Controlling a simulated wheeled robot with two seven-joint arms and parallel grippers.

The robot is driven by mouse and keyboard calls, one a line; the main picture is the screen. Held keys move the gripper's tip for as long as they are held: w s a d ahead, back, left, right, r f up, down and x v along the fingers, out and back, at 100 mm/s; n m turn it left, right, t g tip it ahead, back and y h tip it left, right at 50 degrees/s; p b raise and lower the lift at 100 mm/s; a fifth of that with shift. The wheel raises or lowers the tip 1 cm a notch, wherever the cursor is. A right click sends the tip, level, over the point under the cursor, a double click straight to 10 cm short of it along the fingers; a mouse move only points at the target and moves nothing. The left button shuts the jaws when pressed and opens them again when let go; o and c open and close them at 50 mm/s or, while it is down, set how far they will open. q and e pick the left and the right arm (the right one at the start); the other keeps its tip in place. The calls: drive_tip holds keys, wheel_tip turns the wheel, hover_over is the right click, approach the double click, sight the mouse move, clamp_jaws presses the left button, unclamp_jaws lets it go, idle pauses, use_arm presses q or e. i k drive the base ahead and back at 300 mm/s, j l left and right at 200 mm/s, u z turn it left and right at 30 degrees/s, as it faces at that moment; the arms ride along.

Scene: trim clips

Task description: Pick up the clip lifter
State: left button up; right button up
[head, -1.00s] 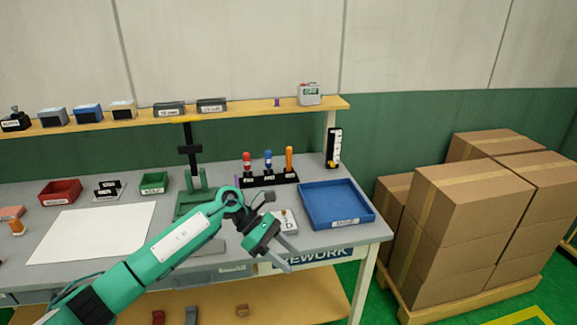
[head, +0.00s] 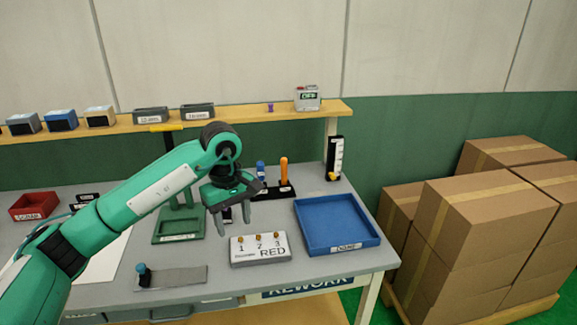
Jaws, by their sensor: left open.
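A black tool rack (head: 262,193) stands toward the back of the bench. An upright orange handle (head: 284,170) and a blue handle (head: 260,169) rise from it; the rack's left part is hidden behind my arm. I cannot tell by its look which tool is the clip lifter. My left gripper (head: 232,224) is open and empty, fingers pointing down, in front and left of the rack, apart from the handles. My right gripper is not in view.
A blue tray (head: 335,240) is at right. A blue-knobbed piece (head: 142,272) stands by a grey plate (head: 178,278). A green stand (head: 178,230) is behind my arm. Stacked cartons (head: 480,215) stand right.

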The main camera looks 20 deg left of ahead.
sight(284, 160)
drive_tip(key=i, duration=1.55)
